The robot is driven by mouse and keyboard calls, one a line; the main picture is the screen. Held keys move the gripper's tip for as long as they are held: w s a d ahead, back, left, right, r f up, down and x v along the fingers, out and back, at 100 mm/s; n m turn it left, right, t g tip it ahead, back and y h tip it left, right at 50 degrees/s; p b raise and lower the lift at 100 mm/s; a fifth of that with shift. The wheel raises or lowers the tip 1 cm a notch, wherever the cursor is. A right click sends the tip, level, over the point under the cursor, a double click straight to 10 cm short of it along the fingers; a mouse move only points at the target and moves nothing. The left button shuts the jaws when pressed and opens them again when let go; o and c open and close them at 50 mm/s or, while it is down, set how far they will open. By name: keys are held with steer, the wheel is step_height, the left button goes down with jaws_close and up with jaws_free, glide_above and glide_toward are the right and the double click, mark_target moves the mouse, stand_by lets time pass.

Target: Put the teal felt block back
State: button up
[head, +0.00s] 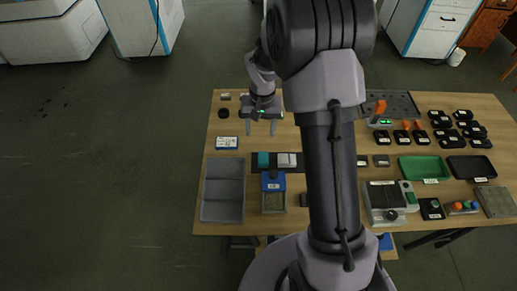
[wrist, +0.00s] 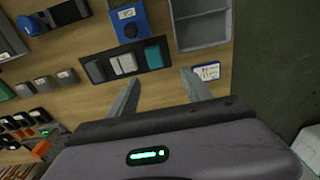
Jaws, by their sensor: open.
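The teal felt block (head: 263,159) sits at the left end of a dark holder (head: 276,168) on the table. In the wrist view the teal block (wrist: 153,56) is at the right end of the dark holder (wrist: 112,75), beside a white block (wrist: 127,63) and a grey-white block (wrist: 96,71). My gripper (head: 260,129) is open and empty above the table, behind the holder in the head view. In the wrist view my gripper's fingers (wrist: 160,80) are apart, with bare wood between them and the teal block beyond. My arm hides part of the table.
A grey two-part tray (head: 223,190) lies left of a blue-topped box (head: 273,182). A white-and-blue label card (head: 227,143) lies near the left edge. Green (head: 418,167) and black trays (head: 470,167), and several small black parts, fill the right side. Wood behind the holder is clear.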

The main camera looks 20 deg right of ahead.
steer(key=s+a+r+t, duration=0.1)
steer(key=s+a+r, duration=0.25)
steer(key=r, duration=0.35)
steer(key=s+a+r+t, duration=0.1)
steer(key=s+a+r, duration=0.1)
steer(key=s+r, duration=0.35)
steer(key=s+a+r+t, duration=0.1)
steer(key=s+a+r, duration=0.25)
steer(key=r, duration=0.35)
steer(key=s+a+r+t+y, duration=0.1)
steer(key=s+a, duration=0.1)
steer(key=s, duration=0.4)
steer(key=s+a+r+t+y, duration=0.1)
steer(key=s+r, duration=0.1)
steer(key=s, duration=0.4)
steer(key=shift+s+a, duration=0.2)
steer(key=shift+a, duration=0.2)
steer(key=shift+r, duration=0.1)
